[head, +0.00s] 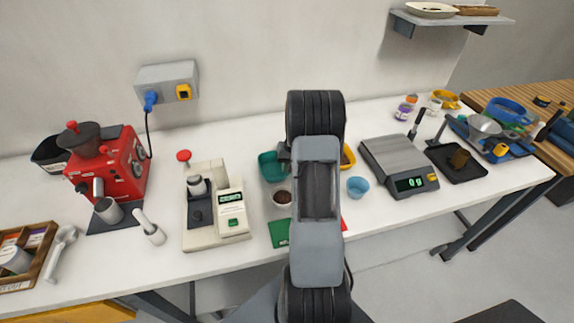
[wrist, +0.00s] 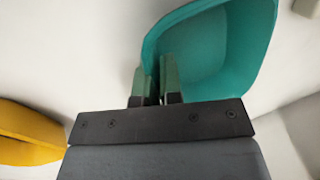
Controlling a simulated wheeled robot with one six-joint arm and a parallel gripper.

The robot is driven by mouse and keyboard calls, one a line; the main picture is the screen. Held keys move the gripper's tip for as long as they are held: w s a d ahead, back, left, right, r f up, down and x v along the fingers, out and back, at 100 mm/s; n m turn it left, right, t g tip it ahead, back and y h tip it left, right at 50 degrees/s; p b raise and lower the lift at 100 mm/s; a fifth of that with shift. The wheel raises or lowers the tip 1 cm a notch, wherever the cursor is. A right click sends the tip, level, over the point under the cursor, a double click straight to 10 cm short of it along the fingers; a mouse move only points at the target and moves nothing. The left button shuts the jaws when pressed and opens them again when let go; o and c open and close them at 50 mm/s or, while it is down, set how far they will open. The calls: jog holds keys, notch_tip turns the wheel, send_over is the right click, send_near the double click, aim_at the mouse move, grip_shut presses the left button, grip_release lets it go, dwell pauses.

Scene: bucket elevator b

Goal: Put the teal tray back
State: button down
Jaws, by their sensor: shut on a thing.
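The teal tray (head: 268,166) shows left of my arm in the head view, above the white table. In the wrist view, the tray (wrist: 215,50) fills the upper middle, its hollow inside facing the camera. My gripper (wrist: 157,82) is shut on the near end of its wall, with one green finger on each side. In the head view my arm hides the gripper and the tray's right part. I cannot tell from these views how high the tray is above the table.
A yellow tray (head: 348,157) peeks out right of my arm. A cup of dark grounds (head: 282,198), a green mat (head: 279,233) and a blue cup (head: 357,187) are close by. A white machine (head: 215,215) stands left, a scale (head: 398,160) right.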

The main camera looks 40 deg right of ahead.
jog(key=shift+f, duration=0.2)
jog(key=c, duration=1.3)
grip_release()
jog(key=b+v, duration=0.2)
jog(key=v, duration=1)
jog(key=s+a+r+n+h, duration=0.1)
jog(key=a+r, duration=0.2)
jog(key=a, duration=0.5)
jog(key=s+a+r+n+h, duration=0.15)
jog(key=a+r, duration=0.25)
jog(key=a, duration=0.4)
jog(key=s+a+n+t, duration=0.2)
jog(key=s+a+n, duration=0.2)
jog(key=s+a, duration=0.6)
jog(key=shift+s+a+t, duration=0.3)
jog(key=shift+a+t, duration=0.1)
jog(key=shift+a, duration=1.2)
